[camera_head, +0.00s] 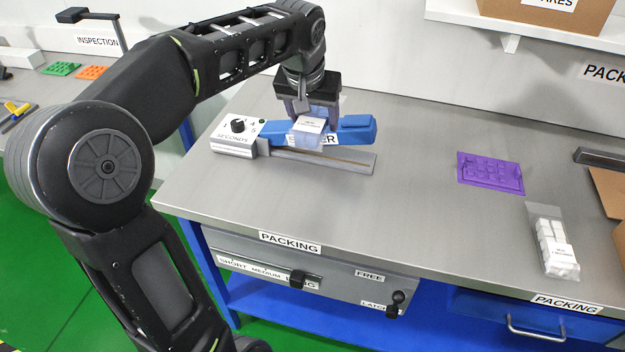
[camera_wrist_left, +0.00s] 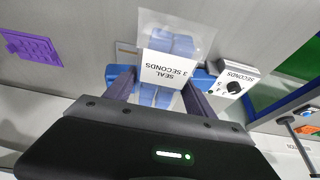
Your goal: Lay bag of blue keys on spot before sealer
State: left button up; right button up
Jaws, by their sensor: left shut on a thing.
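My left gripper (camera_head: 312,108) is shut on the clear bag of blue keys (camera_head: 307,137), whose white label reads "SEAL 3 SECONDS" in the left wrist view (camera_wrist_left: 166,71). The bag hangs from the fingers in front of the sealer's blue arm (camera_head: 359,130) and hides part of it and of its lettering. Whether the bag touches the sealer I cannot tell. The sealer has a dial box marked "SECONDS" (camera_head: 234,143) at its left end and a low grey base (camera_head: 330,161) in front. No marked spot shows on the bare bench before it. My right gripper is not in view.
The grey packing bench (camera_head: 400,200) is clear in front of and right of the sealer. A purple tray (camera_head: 490,173) and a bag of white keys (camera_head: 555,243) lie to the right. A cardboard box (camera_head: 608,205) stands at the right edge. A shelf (camera_head: 520,28) overhangs the back.

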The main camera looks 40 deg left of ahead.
pick_arm(q)
send_over(315, 183)
jog(key=s, duration=0.1)
jog(key=f, duration=1.2)
jog(key=shift+d, duration=0.2)
jog(key=shift+f, duration=0.1)
jog(key=shift+f, duration=2.15)
jog(key=shift+f+b, duration=0.2)
jog(key=shift+b, duration=0.1)
jog(key=o, duration=1.6)
jog(key=shift+s, duration=0.1)
jog(key=shift+r, duration=0.15)
